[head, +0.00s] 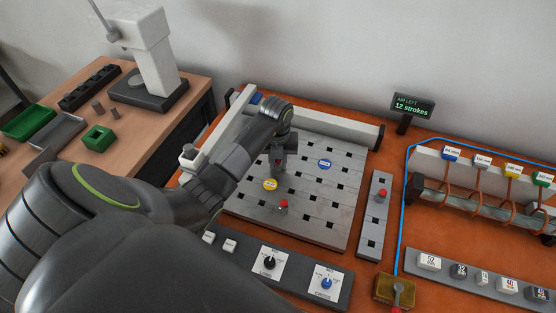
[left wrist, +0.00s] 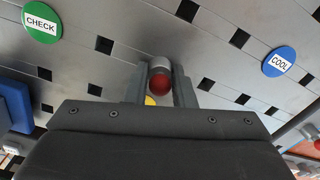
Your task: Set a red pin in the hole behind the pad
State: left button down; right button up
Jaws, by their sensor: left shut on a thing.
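My left gripper (head: 277,172) is low over the perforated grey plate (head: 338,200). In the left wrist view its fingers (left wrist: 160,92) are shut on a grey pin with a red end (left wrist: 160,80). I cannot tell whether the pin's lower end is in a hole. A yellow pad (head: 270,184) lies close to the gripper, and part of it shows between the fingers (left wrist: 150,101). A blue COOL pad (head: 324,164) lies to the right. A green CHECK pad (left wrist: 41,22) shows only in the left wrist view. Another red-topped pin (head: 283,205) stands on the plate nearer the front. My right gripper is out of view.
A narrow rack (head: 374,220) right of the plate holds another red pin (head: 383,194). A knob panel (head: 300,278) lies in front. Coils with coloured tags (head: 482,195) stand at right. A small sign (head: 412,105) reads "12 strokes".

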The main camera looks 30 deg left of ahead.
pick_arm(q)
jog(key=c, duration=1.1)
grip_release()
jog(key=shift+c, duration=0.2)
jog(key=shift+r, duration=0.1)
jog(key=shift+r, duration=0.25)
notch_tip(320, 180, up, 5)
jog(key=shift+f+b, duration=0.1)
jog(key=shift+b, duration=0.45)
notch_tip(320, 180, up, 12)
jog(key=p, duration=1.1)
jog(key=shift+a+f, duration=0.1)
